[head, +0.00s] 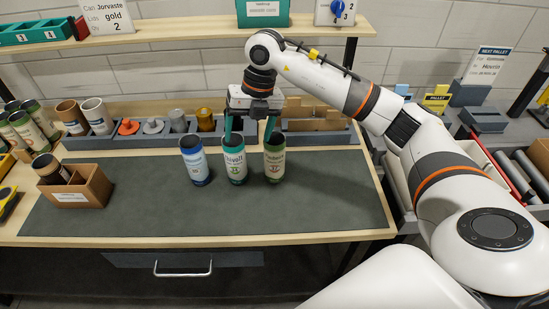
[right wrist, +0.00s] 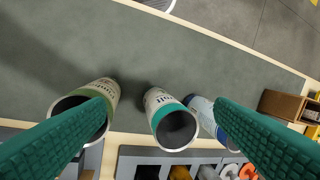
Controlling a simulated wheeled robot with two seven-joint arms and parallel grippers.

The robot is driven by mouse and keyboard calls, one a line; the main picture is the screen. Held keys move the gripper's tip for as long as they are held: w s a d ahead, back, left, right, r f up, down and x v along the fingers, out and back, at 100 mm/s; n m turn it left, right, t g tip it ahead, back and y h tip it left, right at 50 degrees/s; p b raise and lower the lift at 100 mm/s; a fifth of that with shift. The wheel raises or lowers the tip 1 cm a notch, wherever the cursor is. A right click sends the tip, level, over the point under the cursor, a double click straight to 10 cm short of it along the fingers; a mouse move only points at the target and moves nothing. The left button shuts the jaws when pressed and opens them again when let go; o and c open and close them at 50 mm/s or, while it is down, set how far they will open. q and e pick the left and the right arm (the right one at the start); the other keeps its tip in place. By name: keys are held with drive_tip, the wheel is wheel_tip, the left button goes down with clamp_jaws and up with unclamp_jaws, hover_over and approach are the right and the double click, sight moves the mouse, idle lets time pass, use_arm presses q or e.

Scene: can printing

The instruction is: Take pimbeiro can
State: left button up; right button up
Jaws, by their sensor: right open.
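Three open cans stand upright in a row on the dark mat (head: 120,215): a blue and white can (head: 194,162), a white can with a teal rim (head: 233,160), and a white can with an olive-green rim (head: 274,158). The lettering is too small to tell surely which is pimbeiro. My right gripper (head: 249,128) is open and empty, with teal fingers pointing down behind the teal and olive cans. In the right wrist view, the teal-rimmed can (right wrist: 172,122) shows between the fingers; the olive can (right wrist: 84,112) and blue can (right wrist: 201,110) are partly covered. My left gripper is out of view.
A grey parts tray (head: 110,143) runs behind the cans with several coloured parts. A brown box (head: 78,187) holding a dark can stands at left. Several more cans (head: 33,130) stand at the far left. The mat's front is clear.

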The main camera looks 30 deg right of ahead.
sight(274, 138)
drive_tip(key=d+h, duration=0.1)
drive_tip(key=d, duration=0.1)
drive_tip(key=d+r+m, duration=0.1)
drive_tip(key=d, duration=0.1)
drive_tip(key=d+r+h, duration=0.1)
drive_tip(key=shift+s+d+m+g+h, duration=0.15)
drive_tip(key=shift+d+m+g+h, duration=0.15)
drive_tip(key=shift+d, duration=0.1)
drive_tip(key=shift+s+d+f, duration=0.1)
drive_tip(key=shift+d+f, duration=0.1)
drive_tip(key=shift+d, duration=0.15)
wheel_tip(274, 138, down, 6)
drive_tip(key=shift+r+p, duration=0.1)
drive_tip(key=shift+p, duration=1.05)
drive_tip(key=shift+f+p, duration=0.5)
drive_tip(key=shift+f, duration=0.15)
drive_tip(key=f, duration=0.2)
drive_tip(key=f+p, duration=0.1)
drive_tip(key=shift+w+d+f+p, duration=0.2)
drive_tip(key=shift+f+p, duration=0.1)
drive_tip(key=shift+f, duration=0.4)
drive_tip(key=shift+c, duration=0.4)
drive_tip(key=c, duration=1)
